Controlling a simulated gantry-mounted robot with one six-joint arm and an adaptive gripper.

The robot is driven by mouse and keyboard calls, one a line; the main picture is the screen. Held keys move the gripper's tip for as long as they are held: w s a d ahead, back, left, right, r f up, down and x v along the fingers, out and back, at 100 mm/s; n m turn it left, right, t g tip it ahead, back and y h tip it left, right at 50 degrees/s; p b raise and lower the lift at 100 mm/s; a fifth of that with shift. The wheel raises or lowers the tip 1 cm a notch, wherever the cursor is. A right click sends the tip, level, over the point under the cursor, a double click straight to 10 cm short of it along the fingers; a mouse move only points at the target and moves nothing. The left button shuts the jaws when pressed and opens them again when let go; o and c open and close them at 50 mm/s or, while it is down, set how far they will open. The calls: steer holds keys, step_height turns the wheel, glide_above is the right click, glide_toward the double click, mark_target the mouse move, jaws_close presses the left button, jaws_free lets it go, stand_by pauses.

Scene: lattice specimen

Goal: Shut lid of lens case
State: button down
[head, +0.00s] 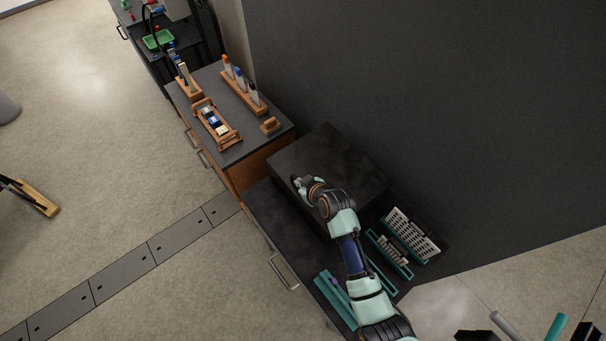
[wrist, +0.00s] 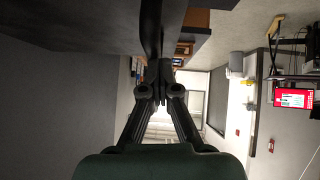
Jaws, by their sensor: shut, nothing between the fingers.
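A large dark box (head: 335,150), which I take to be the lens case, sits on the dark bench top. Its top looks flat and closed, but I cannot tell whether the lid is fully down, because my arm covers part of the near side. My gripper (head: 296,181) is at the near left side of the box; I cannot tell whether it touches it. In the wrist view my gripper (wrist: 160,72) is shut and empty, with a dark surface (wrist: 80,20) above it and a dark curved strip (wrist: 151,28) by the fingertips.
Teal racks (head: 390,253) and a perforated white tray (head: 411,234) stand to the right of my arm. A teal tray (head: 336,300) lies at the bench's front. A wooden cabinet (head: 250,125) with wooden racks stands behind left. A dark wall (head: 430,110) bounds the right.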

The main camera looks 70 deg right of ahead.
steer(key=shift+s+a+f, duration=0.15)
steer(key=shift+a+f, duration=0.05)
steer(key=shift+f, duration=0.4)
steer(key=s+a+r+p, duration=0.2)
steer(key=a+r, duration=0.1)
steer(key=r, duration=0.3)
steer(key=s+a+r+p, duration=0.2)
steer(key=s+r, duration=0.1)
steer(key=r, duration=0.3)
steer(key=w+a+r+n+t+y, duration=0.2)
steer(key=w+a+r, duration=0.55)
steer(key=a, duration=0.35)
steer(key=w+a+r+n+t+y, duration=0.1)
steer(key=w+a+r+n+t, duration=0.1)
steer(key=w+a+r, duration=0.75)
steer(key=s+a+r+n+t+y, duration=0.1)
steer(key=s+a+r+n+y, duration=0.1)
steer(key=a, duration=1.3)
steer(key=shift+a+r+y, duration=0.2)
steer(key=shift+r+y, duration=0.2)
steer(key=shift+r, duration=0.3)
